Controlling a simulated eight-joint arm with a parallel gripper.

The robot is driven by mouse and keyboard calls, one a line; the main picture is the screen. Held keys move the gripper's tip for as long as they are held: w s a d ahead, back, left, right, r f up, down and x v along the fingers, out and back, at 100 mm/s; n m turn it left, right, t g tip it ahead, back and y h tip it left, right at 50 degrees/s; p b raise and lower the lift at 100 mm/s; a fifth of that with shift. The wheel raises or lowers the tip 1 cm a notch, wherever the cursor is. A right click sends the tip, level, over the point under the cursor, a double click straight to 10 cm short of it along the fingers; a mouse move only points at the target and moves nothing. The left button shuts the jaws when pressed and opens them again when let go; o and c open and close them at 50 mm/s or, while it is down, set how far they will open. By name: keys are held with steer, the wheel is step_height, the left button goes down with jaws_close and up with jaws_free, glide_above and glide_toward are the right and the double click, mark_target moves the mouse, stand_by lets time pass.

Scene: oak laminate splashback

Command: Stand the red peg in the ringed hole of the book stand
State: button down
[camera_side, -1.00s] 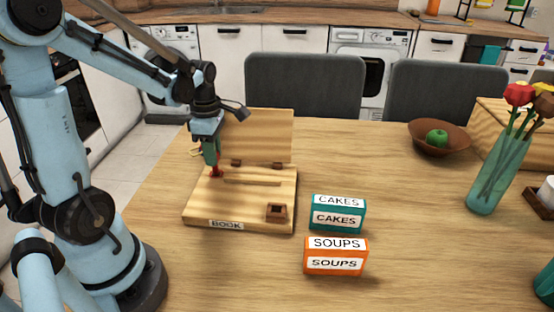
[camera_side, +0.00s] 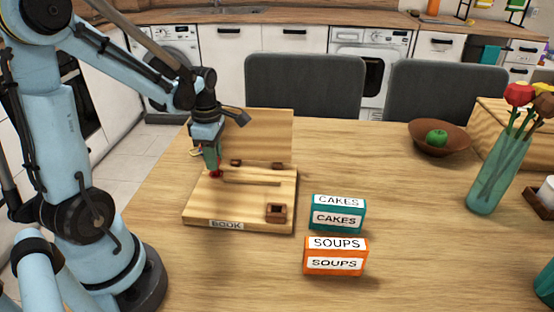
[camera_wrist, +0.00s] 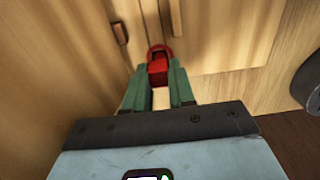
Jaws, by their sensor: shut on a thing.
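The wooden book stand (camera_side: 255,208), with a "BOOK" label on its front edge, stands on the table at centre left. My gripper (camera_side: 212,166) points down over the left part of its base. Its green fingers are shut on the red peg (camera_wrist: 158,72), which shows between the fingertips in the wrist view. A red ring (camera_wrist: 160,47) shows as an arc right at the peg's far end. In the side view only a little red shows under the fingers, at the base. The hole itself is hidden, so I cannot tell how deep the peg sits.
The stand's upright back panel (camera_side: 265,132) is close behind my gripper. A teal CAKES box (camera_side: 337,213) and an orange SOUPS box (camera_side: 336,257) stand to the right. Free table lies beyond them.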

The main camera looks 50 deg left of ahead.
steer(key=shift+f, duration=0.55)
stand_by(0.4)
steer(key=c, duration=0.9)
jaws_free()
steer(key=shift+o, duration=0.2)
steer(key=shift+r, duration=0.1)
steer(key=shift+r, duration=3.4)
steer(key=d+r+m+t, duration=0.1)
steer(key=d+m+t, duration=0.2)
steer(key=d+m, duration=0.5)
steer(key=d+r+m+t, duration=0.1)
steer(key=d+m+t, duration=0.3)
steer(key=m, duration=1.5)
steer(key=d, duration=0.3)
steer(key=shift+d+r, duration=0.35)
